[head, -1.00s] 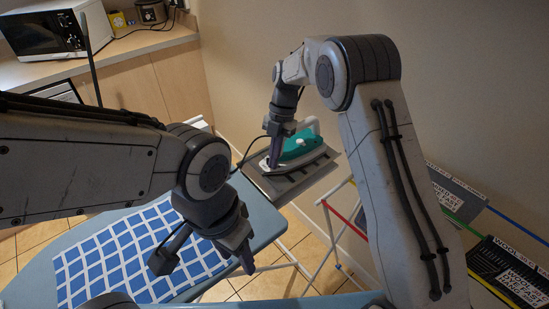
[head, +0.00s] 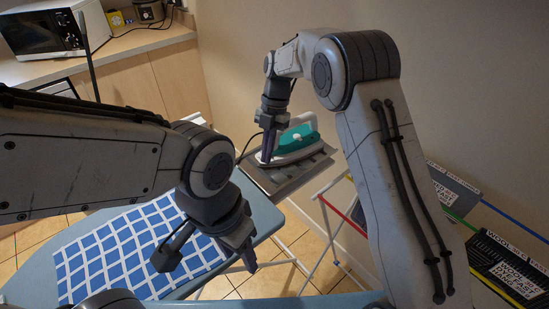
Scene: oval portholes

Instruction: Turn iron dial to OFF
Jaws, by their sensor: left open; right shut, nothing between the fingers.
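The teal and white iron (head: 297,141) sits on the grey metal rest (head: 290,178) at the far end of the ironing board. My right gripper (head: 266,158) is shut and points down at the iron's left side, in front of part of it. I cannot tell whether its fingertips touch the iron. The iron's dial and its markings are too small or hidden to make out. My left gripper (head: 213,266) is open and empty, low over the near part of the board, well away from the iron.
A blue and white checked cloth (head: 112,258) lies on the blue ironing board (head: 262,217). A black cord runs to the iron's left. A microwave (head: 40,32) is on the counter at back left.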

